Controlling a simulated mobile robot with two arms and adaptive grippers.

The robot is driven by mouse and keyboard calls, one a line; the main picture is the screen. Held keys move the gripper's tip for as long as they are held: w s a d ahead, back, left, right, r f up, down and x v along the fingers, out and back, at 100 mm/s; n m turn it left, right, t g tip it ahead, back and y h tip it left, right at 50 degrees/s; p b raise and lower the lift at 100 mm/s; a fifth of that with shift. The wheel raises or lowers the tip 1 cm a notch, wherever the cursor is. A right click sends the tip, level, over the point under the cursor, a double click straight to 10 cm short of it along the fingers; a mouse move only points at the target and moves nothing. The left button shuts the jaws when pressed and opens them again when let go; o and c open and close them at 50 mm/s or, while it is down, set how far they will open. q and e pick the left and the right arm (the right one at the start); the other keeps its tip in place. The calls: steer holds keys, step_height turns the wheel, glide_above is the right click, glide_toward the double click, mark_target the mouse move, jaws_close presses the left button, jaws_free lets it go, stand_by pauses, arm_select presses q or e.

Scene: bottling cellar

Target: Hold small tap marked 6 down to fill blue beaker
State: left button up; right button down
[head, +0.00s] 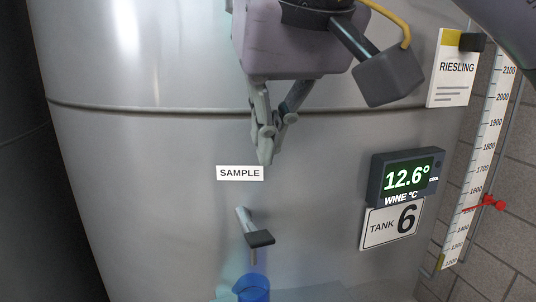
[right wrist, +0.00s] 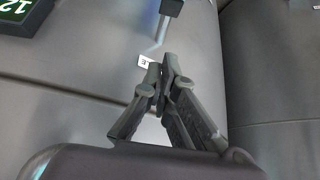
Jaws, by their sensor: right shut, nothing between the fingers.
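The small tap (head: 258,238), with a dark, flat lever end on a metal stem, sticks out of the tank below the SAMPLE label. It also shows at the top of the right wrist view (right wrist: 172,7). A thin brownish line hangs below the lever; I cannot tell whether it is spout or liquid. The blue beaker (head: 254,289) stands directly below, cut off by the lower picture edge, so its fill level is unclear. My right gripper (head: 265,158) is shut and empty, pointing down above the tap and apart from it; it also shows in the right wrist view (right wrist: 163,76). My left gripper is not in view.
The steel tank (head: 150,190) fills most of the view. A SAMPLE label (head: 240,173) sits just below my fingertips. A temperature display (head: 407,179), a TANK 6 sign (head: 392,227), a RIESLING card (head: 452,80) and a level scale (head: 485,150) are at right.

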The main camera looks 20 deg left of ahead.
steer(key=p, duration=0.2)
glide_above(261, 232)
steer(key=f, duration=0.7)
steer(key=shift+w+a+f, duration=0.15)
steer(key=shift+w+f, duration=0.05)
steer(key=shift+f, duration=0.1)
steer(key=shift+s+f, duration=0.25)
steer(key=shift+f, duration=0.85)
steer(key=shift+s+d+f+p, duration=0.2)
steer(key=shift+d+f+p, duration=0.1)
steer(key=shift+f, duration=0.35)
steer(key=f+t+y+b, duration=0.1)
steer(key=b, duration=0.3)
steer(key=s+f+t+b, duration=0.1)
steer(key=b, duration=0.3)
steer(key=d+f+t+y+b, duration=0.1)
steer(key=b, duration=0.4)
steer(key=shift+s+t+y, duration=0.25)
steer(key=shift+t+y, duration=0.05)
steer(key=shift+t, duration=0.1)
steer(key=shift+r, duration=0.35)
stand_by(2.8)
